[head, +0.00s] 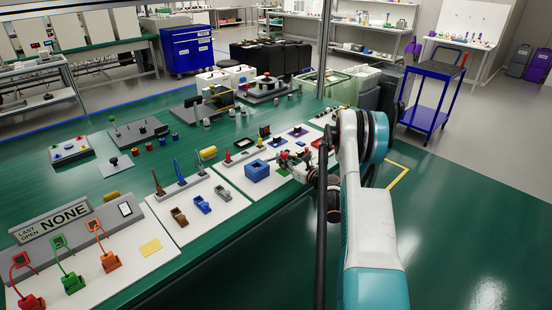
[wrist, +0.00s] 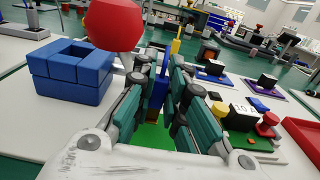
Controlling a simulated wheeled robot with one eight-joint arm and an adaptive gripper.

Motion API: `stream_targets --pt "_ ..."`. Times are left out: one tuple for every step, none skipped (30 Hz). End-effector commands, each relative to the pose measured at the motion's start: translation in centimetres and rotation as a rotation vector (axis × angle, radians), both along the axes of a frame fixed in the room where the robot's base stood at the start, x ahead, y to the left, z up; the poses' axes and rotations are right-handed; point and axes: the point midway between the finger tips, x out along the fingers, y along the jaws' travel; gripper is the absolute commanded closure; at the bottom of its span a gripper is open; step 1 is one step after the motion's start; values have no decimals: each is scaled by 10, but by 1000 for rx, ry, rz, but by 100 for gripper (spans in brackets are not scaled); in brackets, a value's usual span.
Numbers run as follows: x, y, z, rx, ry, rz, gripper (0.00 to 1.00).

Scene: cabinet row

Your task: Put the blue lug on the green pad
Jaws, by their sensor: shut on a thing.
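My gripper (wrist: 168,82) is shut on the blue lug (wrist: 158,92), which shows as a narrow blue strip between the dark teal fingers. In the head view my gripper (head: 304,165) is over the white board, right of the blue block, and the lug cannot be made out there. The green pad (wrist: 152,136) shows below and between the fingers in the wrist view, partly hidden by them. In the head view a little green (head: 282,172) shows beside the gripper. Whether the lug touches the pad cannot be told.
A blue block with a square opening (wrist: 68,88) stands close left of my gripper. A green board with red and black parts (wrist: 246,140) lies to the right. Black cubes on coloured pads (wrist: 213,70) stand beyond.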

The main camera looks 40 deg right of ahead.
Motion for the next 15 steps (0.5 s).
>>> stream_targets --pt "-5 -3 -8 0 0 -4 100" --pt "-6 -3 -9 0 0 -3 100" --pt "-6 -3 -9 0 0 -3 100" --pt "-6 -3 -9 0 0 -3 100" --pt "-6 -3 -9 0 0 -2 100" --pt "-6 -3 -9 0 0 -2 100" --pt "-6 -3 -9 0 0 -2 100" --pt "-6 -3 -9 0 0 -2 100" --pt "-5 -3 -9 0 0 -2 100" --pt "-5 -3 -9 0 0 -2 100" --pt "-5 -3 -10 0 0 -2 100" --pt "-5 -3 -11 0 0 -2 100" --pt "-5 -3 -12 0 0 -3 86" --pt "-6 -3 -11 0 0 -3 80" --pt "-5 -3 -11 0 0 -3 80"
